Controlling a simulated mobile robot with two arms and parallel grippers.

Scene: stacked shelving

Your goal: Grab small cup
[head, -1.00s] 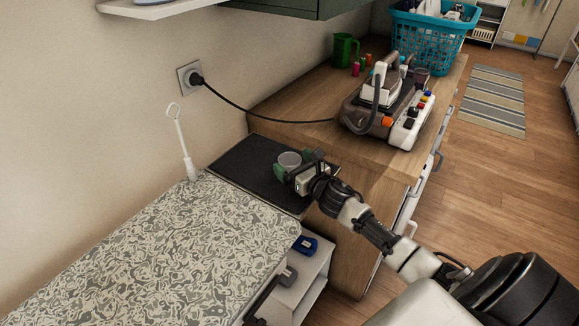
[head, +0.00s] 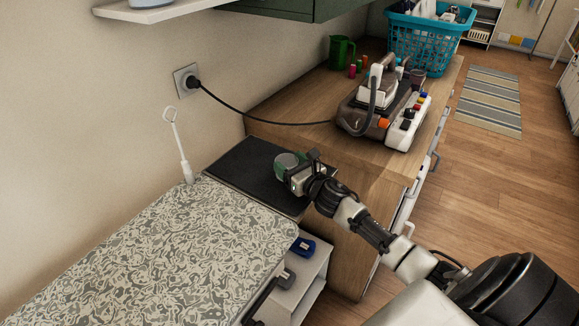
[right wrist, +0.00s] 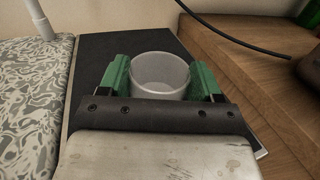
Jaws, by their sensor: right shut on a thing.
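A small pale cup (head: 287,160) is at my right gripper (head: 288,168), over the black mat (head: 243,163) at the end of the ironing board. In the right wrist view the cup (right wrist: 159,75) sits between the two green fingers of my right gripper (right wrist: 160,78). The fingers are shut on its sides, and its round open rim faces up. I cannot tell whether its base touches the mat. My left gripper is not in view.
A patterned ironing board (head: 180,245) lies at left. A steam iron station (head: 385,105) stands on the wooden counter (head: 290,100), its black cord running to the wall socket. A green mug (head: 342,50) and teal basket (head: 425,40) stand behind.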

